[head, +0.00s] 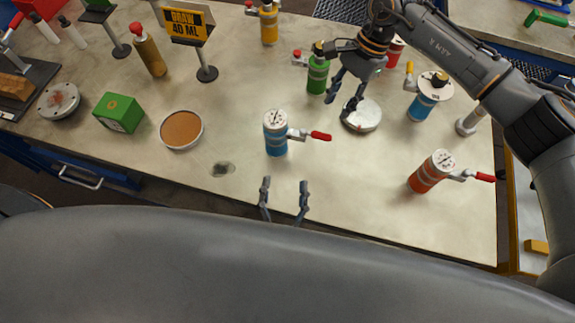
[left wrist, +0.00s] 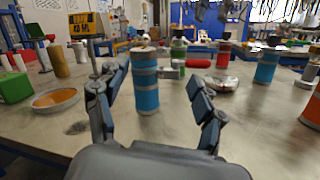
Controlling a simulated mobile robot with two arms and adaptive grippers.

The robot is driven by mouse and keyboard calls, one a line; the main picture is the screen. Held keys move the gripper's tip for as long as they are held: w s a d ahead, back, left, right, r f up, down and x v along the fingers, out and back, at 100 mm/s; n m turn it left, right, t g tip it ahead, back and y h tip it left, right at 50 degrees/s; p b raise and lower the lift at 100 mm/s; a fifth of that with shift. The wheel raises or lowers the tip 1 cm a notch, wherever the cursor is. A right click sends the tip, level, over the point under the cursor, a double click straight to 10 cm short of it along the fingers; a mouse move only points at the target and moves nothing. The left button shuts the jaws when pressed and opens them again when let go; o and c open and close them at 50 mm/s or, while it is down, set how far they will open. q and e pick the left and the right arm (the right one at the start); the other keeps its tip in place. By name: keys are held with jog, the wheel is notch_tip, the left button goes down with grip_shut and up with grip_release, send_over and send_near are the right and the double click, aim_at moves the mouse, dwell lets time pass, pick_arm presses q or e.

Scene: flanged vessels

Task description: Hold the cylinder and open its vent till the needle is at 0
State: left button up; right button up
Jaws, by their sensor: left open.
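A blue cylinder (head: 276,142) with grey bands stands upright mid-table, with a white dial (head: 275,119) on top. Its needle reading is too small to tell. A vent valve with a red lever (head: 320,136) sticks out to its right. My left gripper (head: 285,190) is open and empty at the table's near edge, short of the cylinder. In the left wrist view the blue cylinder (left wrist: 146,82) shows ahead between the fingers, untouched. My right gripper (head: 344,96) points down behind and right of the cylinder, its fingers apart with nothing seen between them.
A similar orange-red cylinder (head: 427,173) with a red lever stands right. A green bottle (head: 317,76) and a silver disc (head: 362,114) are close to my right gripper. A brown-topped dish (head: 182,129) and green box (head: 119,113) stand left. The tabletop before the blue cylinder is clear except a dark stain.

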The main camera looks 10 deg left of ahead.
aim_at(275, 121)
pick_arm(q)
jog(key=w+a+n+g+y, duration=0.1)
jog(key=w+a+n, duration=0.1)
jog(key=w, duration=0.4)
jog(key=w+a+f+n+g+y, duration=0.1)
jog(key=w+a+n+y, duration=0.1)
jog(key=w, duration=0.4)
jog(key=w+a+n+g+y, duration=0.1)
jog(key=w+a+n+y, duration=0.1)
jog(key=w, duration=0.4)
jog(key=shift+a+f+n+g, duration=0.15)
jog(key=shift+a+n+g, duration=0.25)
jog(key=shift+n, duration=0.2)
jog(key=shift+c, duration=0.4)
grip_shut()
